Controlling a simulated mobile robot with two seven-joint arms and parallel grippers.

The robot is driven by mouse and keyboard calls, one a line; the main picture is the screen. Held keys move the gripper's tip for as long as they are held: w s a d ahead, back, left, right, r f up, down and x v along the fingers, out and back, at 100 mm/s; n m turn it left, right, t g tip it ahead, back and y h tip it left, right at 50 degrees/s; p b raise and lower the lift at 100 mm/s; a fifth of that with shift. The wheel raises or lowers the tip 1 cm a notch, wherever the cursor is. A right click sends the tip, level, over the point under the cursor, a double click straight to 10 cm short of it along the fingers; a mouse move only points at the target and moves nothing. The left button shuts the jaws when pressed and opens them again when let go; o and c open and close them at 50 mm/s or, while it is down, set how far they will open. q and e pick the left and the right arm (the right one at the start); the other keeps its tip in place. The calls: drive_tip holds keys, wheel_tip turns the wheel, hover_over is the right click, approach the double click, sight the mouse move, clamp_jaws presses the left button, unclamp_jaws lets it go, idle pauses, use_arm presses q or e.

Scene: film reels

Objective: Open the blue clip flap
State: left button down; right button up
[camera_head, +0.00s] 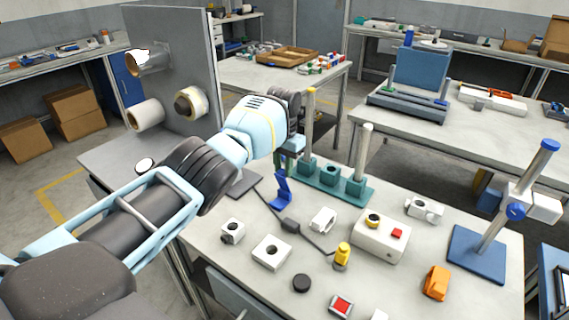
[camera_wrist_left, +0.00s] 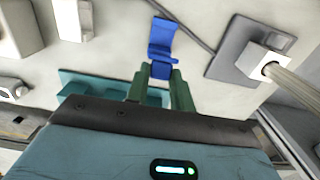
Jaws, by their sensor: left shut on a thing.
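The blue clip (camera_head: 281,192) stands on the near workbench, left of the teal rack. In the left wrist view the blue clip (camera_wrist_left: 160,40) has a wide part on the bench and a narrower tab toward my fingers. My left gripper (camera_head: 284,165) reaches it from above; its arm comes in from the left. In the left wrist view the green fingertips of my left gripper (camera_wrist_left: 160,72) are shut on the blue clip's flap, the narrow end between them. The hinge is too small to make out. My right gripper is not in view.
The teal rack (camera_head: 330,182) with upright posts stands close to the right of the gripper. A white box with buttons (camera_head: 380,238) and several small parts occupy the bench. A grey panel (camera_head: 175,60) rises at left.

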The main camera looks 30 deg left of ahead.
use_arm(q)
drive_tip(key=shift+f, duration=0.1)
drive_tip(key=c, duration=1.2)
unclamp_jaws()
drive_tip(key=shift+r, duration=0.3)
wheel_tip(320, 180, up, 6)
drive_tip(key=shift+p, duration=0.3)
drive_tip(key=shift+r, duration=0.65)
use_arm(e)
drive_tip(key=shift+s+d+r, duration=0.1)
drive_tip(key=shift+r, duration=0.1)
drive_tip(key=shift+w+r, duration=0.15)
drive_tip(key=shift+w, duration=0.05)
